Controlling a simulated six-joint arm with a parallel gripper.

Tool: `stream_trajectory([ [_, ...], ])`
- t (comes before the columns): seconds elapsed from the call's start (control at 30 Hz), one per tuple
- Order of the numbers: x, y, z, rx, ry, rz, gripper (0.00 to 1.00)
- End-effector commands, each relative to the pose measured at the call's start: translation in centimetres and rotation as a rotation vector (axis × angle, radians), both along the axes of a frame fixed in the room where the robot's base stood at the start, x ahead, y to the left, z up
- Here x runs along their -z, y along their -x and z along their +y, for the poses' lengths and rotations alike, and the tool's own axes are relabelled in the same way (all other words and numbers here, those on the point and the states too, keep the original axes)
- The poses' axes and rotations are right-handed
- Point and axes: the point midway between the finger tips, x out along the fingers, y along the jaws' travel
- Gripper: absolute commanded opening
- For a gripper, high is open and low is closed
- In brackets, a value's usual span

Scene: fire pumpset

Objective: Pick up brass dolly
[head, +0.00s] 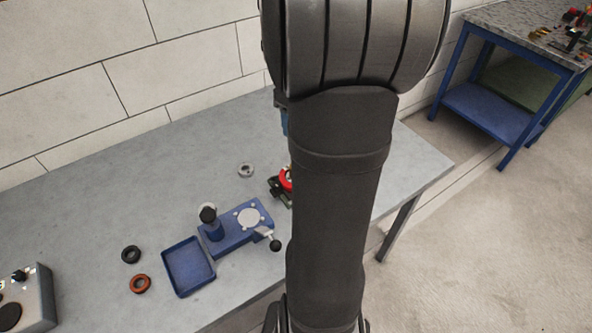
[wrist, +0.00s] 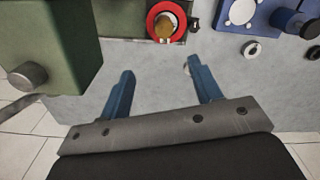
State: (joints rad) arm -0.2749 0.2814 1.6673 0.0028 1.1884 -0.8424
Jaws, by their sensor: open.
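A brass-coloured rounded piece (wrist: 165,27), which may be the brass dolly, sits inside a red ring (wrist: 154,14) at the top of the wrist view. The red ring also shows in the head view (head: 286,179), partly behind my arm; no brass piece can be made out there. My gripper (wrist: 160,67) is open, with two blue fingers apart over the grey bench and nothing between them. The brass piece lies beyond the fingertips, apart from them. My arm hides most of the gripper in the head view.
A green block with a metal knob (wrist: 28,76) stands left of my fingers. A blue fixture (head: 232,228) and blue tray (head: 187,266) stand on the bench (head: 100,215). A grey ring (head: 246,170), black ring (head: 131,255) and orange ring (head: 140,284) lie loose.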

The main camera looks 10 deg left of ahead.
Motion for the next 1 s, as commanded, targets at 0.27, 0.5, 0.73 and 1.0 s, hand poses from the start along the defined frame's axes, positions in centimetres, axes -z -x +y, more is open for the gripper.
stream_trajectory([
  [0.27,6.1,0.2,0.0,-0.002,0.004,0.008,0.58],
  [0.5,10.4,0.2,0.0,-0.002,0.004,0.006,0.58],
  [0.73,11.9,0.3,0.0,-0.002,0.004,0.005,0.58],
  [1.0,15.7,1.1,0.1,-0.003,0.005,0.007,0.58],
])
